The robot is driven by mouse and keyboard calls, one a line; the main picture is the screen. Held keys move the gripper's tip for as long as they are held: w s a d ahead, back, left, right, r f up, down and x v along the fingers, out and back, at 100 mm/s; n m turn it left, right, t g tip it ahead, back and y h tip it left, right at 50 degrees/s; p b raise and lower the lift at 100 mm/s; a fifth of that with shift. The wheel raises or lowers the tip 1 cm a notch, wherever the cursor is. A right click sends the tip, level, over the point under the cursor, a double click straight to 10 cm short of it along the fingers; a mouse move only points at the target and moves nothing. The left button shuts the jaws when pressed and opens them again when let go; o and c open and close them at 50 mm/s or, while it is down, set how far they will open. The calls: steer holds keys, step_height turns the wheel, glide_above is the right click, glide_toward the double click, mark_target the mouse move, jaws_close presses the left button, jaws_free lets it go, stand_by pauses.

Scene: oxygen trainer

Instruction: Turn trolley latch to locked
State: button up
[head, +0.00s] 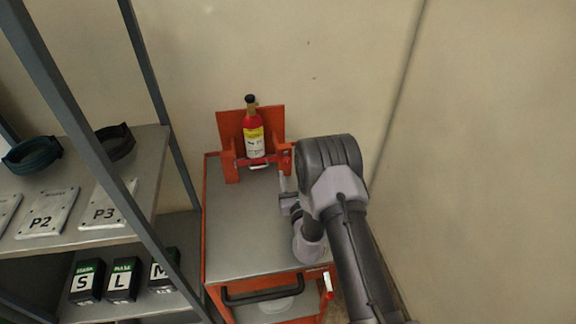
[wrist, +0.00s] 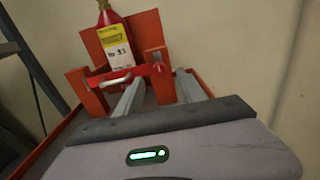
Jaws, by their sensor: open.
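An orange trolley (head: 208,225) with a grey top carries an orange holder (head: 232,172) at its far end. A red bottle with a yellow and white label (head: 254,135) stands upright in it. A red latch bar (head: 246,162) with a small pale handle crosses the holder's front; the wrist view shows the bar (wrist: 98,79) in front of the bottle. My gripper (head: 284,182) is at the holder's right front. In the wrist view its two grey fingers (wrist: 160,90) are apart with nothing seen held between them. I cannot tell whether a finger touches the bar.
A shelf rack (head: 150,160) stands at the left with plates marked P2 (head: 48,212) and P3 (head: 108,207), dark rings and several small boxes. A black handle (head: 275,290) is on the trolley's near side. A bare wall is behind and right.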

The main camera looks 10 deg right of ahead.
mark_target(288, 163)
steer(key=w+b, duration=0.1)
steer(key=w, duration=0.5)
steer(key=shift+c, duration=0.4)
jaws_close()
